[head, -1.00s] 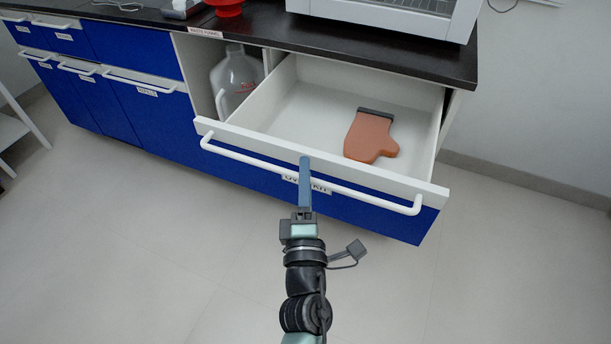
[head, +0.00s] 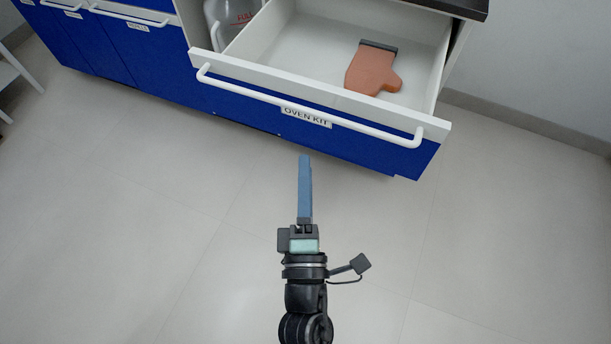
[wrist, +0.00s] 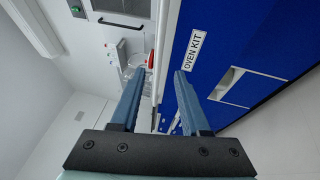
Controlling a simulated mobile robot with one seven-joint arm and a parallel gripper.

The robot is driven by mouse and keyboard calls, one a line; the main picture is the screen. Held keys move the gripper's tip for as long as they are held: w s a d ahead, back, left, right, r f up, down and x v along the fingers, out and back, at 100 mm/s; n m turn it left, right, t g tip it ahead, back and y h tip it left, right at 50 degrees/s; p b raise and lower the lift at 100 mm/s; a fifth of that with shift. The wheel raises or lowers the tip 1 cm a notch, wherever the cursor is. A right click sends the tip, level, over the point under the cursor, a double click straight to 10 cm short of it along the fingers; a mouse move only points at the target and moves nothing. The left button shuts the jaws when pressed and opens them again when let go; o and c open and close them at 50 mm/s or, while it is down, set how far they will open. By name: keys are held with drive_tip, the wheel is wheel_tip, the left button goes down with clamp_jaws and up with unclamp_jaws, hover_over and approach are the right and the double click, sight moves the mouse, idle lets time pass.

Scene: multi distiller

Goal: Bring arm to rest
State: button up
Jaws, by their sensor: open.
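My gripper (head: 305,158) is in front of the open drawer in the head view, apart from its front and over bare floor. In the wrist view its two blue fingers (wrist: 155,80) stand apart with nothing between them. The drawer (head: 300,112) has a white handle bar and a label reading OVEN KIT. An orange oven mitt (head: 370,72) with a grey cuff lies inside it, towards the right. The label (wrist: 194,50) also shows in the wrist view on the blue front.
Blue cabinets (head: 150,62) with white handles run to the left. A translucent jug (head: 232,18) stands behind the drawer's left side. The drawer juts out from the counter. The pale floor (head: 150,240) around my arm is clear.

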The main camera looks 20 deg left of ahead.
drive_tip(key=shift+s+d, duration=0.1)
drive_tip(key=shift+s, duration=0.15)
idle(0.4)
drive_tip(key=w+d+r+m+t+h, duration=0.25)
drive_tip(key=r+m, duration=0.25)
drive_tip(key=r, duration=0.6)
drive_tip(key=w+d+r+m+t+h, duration=0.25)
drive_tip(key=d+r+m, duration=0.2)
drive_tip(key=r, duration=0.55)
drive_tip(key=w+d+r+m+t+h, duration=0.1)
drive_tip(key=w+d+r+m+h, duration=0.2)
drive_tip(key=r+m, duration=0.55)
drive_tip(key=s+r+m+t, duration=0.15)
drive_tip(key=s+r, duration=0.25)
drive_tip(key=r, duration=0.6)
drive_tip(key=s+r+m+t, duration=0.1)
drive_tip(key=s+r+m, duration=0.25)
drive_tip(key=r, duration=0.75)
wheel_tip(320, 180, up, 27)
drive_tip(key=s+p, duration=0.1)
drive_tip(key=p, duration=2.5)
drive_tip(key=shift+d+y+p, duration=0.15)
drive_tip(key=shift+y+p, duration=0.25)
